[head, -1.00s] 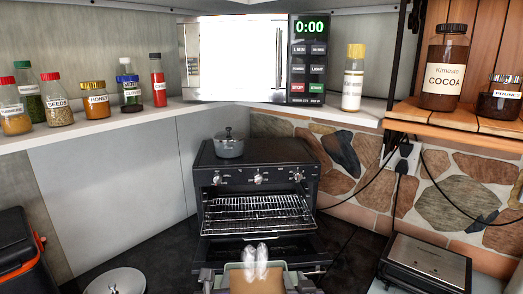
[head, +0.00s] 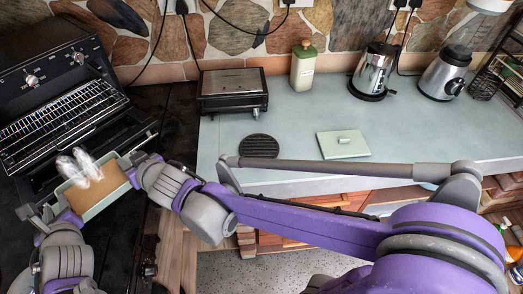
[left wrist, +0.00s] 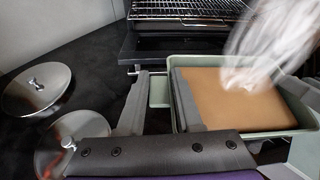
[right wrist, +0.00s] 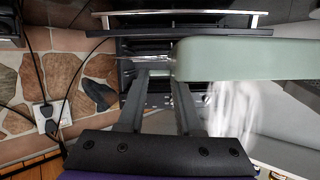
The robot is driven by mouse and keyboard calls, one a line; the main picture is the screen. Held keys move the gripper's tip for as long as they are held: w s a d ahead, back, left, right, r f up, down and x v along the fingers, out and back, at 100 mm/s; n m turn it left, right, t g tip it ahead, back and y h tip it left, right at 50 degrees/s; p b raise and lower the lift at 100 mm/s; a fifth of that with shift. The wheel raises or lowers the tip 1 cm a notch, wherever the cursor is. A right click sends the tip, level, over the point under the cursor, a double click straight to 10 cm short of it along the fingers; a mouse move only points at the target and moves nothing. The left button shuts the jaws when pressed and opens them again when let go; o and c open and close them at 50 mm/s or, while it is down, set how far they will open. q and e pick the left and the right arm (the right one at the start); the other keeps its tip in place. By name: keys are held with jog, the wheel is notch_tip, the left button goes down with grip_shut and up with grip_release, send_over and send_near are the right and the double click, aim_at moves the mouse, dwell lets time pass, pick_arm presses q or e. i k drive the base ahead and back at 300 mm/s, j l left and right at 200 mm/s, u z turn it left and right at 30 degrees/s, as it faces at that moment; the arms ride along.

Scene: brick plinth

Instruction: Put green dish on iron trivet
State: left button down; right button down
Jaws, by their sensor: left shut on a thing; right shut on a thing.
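The green dish (head: 97,206), rectangular with brown contents, is held level in front of the toaster oven (head: 50,90). Blurred white steam hangs over it. My left gripper (head: 47,213) is shut on its left end handle, which shows between the fingers in the left wrist view (left wrist: 159,90). My right gripper (head: 141,164) is shut on the opposite end handle, also seen in the right wrist view (right wrist: 157,78). The iron trivet (head: 259,146), a dark round ribbed disc, lies bare on the pale counter, right of the dish and apart from both grippers.
A green lid (head: 343,145) lies right of the trivet. A black grill (head: 233,91) and a green-topped canister (head: 304,66) stand behind it. A kettle (head: 375,70) and blender (head: 445,75) are further right. My right arm crosses the counter's front edge. Pot lids (left wrist: 38,88) lie left of the oven.

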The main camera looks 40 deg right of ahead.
aim_at(259, 148)
jog(key=k+z, duration=0.3)
jog(key=z, duration=1.15)
